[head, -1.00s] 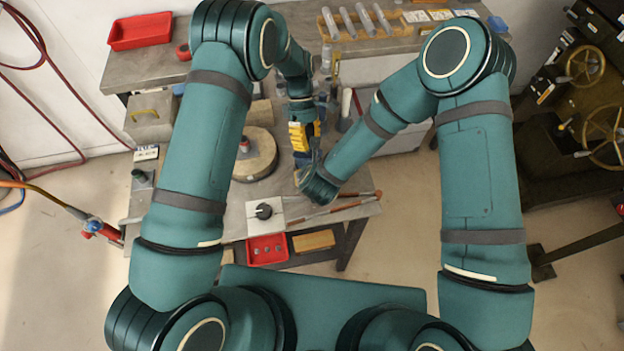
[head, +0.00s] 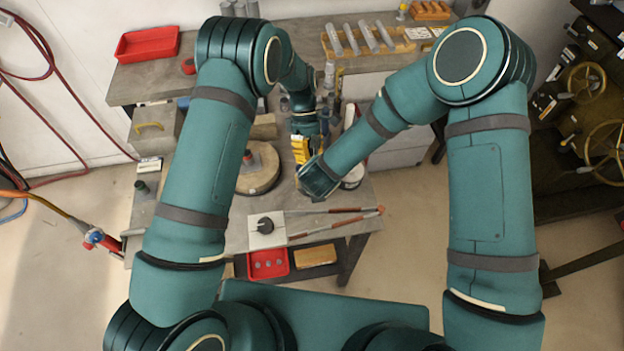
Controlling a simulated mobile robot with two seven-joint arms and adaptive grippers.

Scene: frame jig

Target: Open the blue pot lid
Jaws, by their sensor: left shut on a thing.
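My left gripper (head: 301,153) reaches down over the middle of the table with its yellow parts showing. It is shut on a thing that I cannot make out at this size. My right gripper (head: 312,186) is low, close beside the left one. Its own wrist hides its fingers, so I cannot tell whether it is open or shut. I cannot make out the blue pot or its lid; the grippers and wrists cover that part of the table.
A round wooden block (head: 258,182) stands left of the grippers. A white plate with a black knob (head: 265,227) and a long-handled tool (head: 335,212) lie at the table's front. A red tray (head: 268,264) sits below. A red bin (head: 147,43) stands at the back left.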

